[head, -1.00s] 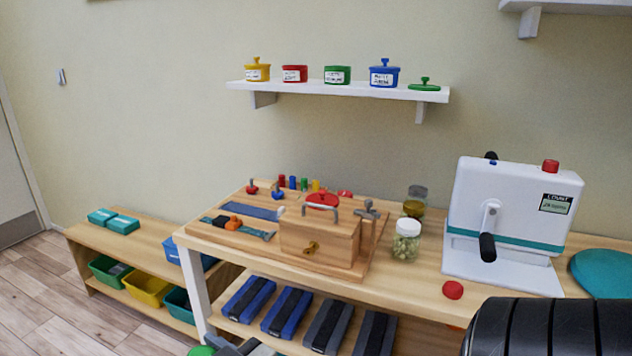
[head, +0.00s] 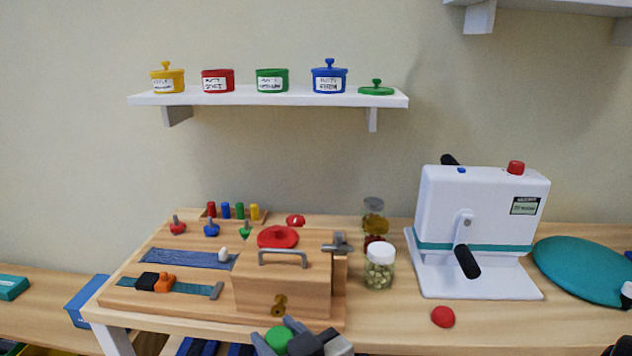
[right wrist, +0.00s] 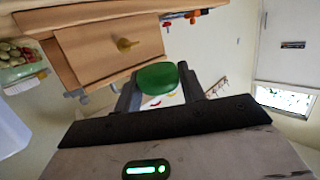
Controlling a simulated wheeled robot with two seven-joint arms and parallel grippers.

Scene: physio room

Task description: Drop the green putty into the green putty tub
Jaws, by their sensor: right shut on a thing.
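The green putty (head: 279,340) is a round green lump between the fingers of my right gripper (head: 284,338), low in the head view in front of the wooden box. In the right wrist view the putty (right wrist: 157,78) sits between the two fingers of the right gripper (right wrist: 160,88), which is shut on it. The green putty tub (head: 272,80) stands on the white wall shelf, between the red and blue tubs, with no lid on it. A green lid (head: 376,88) lies at the shelf's right end. My left gripper is not in view.
The shelf (head: 300,98) also holds yellow (head: 168,78), red (head: 218,80) and blue (head: 329,77) tubs. Below are a wooden activity board with a box (head: 285,275), jars (head: 379,268), a white crank machine (head: 478,225) and a red lump (head: 443,316) on the table. A second shelf juts out at top right.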

